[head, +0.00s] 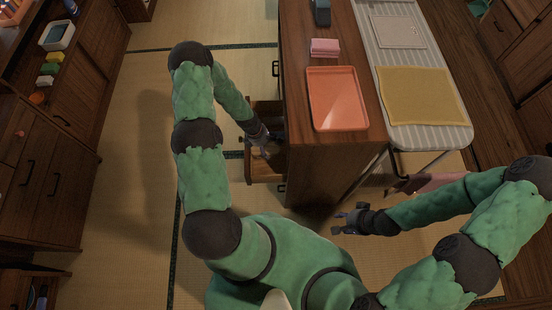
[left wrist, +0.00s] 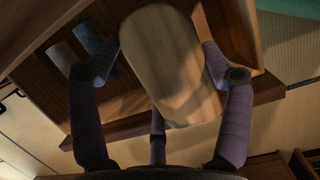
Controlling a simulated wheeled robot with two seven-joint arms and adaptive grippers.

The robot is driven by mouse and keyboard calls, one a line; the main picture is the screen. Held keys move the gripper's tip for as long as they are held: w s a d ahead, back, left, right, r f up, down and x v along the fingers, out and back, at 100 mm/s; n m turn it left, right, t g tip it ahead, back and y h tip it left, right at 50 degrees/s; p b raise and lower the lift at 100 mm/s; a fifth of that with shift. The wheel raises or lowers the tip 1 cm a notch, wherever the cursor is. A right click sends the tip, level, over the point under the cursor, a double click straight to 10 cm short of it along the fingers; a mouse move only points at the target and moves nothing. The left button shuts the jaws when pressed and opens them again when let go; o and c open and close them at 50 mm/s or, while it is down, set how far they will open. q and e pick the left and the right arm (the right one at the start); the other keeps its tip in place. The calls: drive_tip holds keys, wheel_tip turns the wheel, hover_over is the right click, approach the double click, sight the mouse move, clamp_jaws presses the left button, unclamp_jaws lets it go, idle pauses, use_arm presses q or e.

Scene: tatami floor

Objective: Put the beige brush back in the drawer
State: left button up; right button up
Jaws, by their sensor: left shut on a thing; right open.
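The beige brush (left wrist: 172,65) fills the middle of the left wrist view, as a broad pale rounded piece. My left gripper (head: 266,150) is shut on it, with fingers on both sides of the brush in the left wrist view. In the head view this gripper is down at the open wooden drawer (head: 264,172) on the left side of the cabinet. The brush is over or inside the drawer; I cannot tell whether it touches the bottom. My right gripper (head: 347,218) is open and empty, in front of the cabinet.
The cabinet top (head: 300,20) carries an orange tray (head: 337,98), pink cloths or sponges (head: 324,47) and a dark item (head: 322,12). An ironing board (head: 425,130) with a yellow cloth (head: 420,95) stands to the right. Tatami floor is free left of the drawer.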

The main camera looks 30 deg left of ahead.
use_arm(q)
wheel_tip(320, 180, down, 9)
drive_tip(key=b, duration=0.5)
drive_tip(key=shift+w+f, duration=0.1)
drive_tip(key=shift+f, duration=0.1)
drive_tip(key=shift+w+d+r, duration=0.1)
drive_tip(key=shift+d+r, duration=0.1)
drive_tip(key=shift+d, duration=0.05)
drive_tip(key=w+d+b, duration=0.1)
drive_tip(key=d+b, duration=0.1)
drive_tip(key=b, duration=0.1)
drive_tip(key=shift+w+d+f, duration=0.1)
drive_tip(key=shift+w+d, duration=0.3)
drive_tip(key=shift+f+b, duration=0.55)
drive_tip(key=o, duration=1.3)
drive_tip(key=shift+c, duration=0.2)
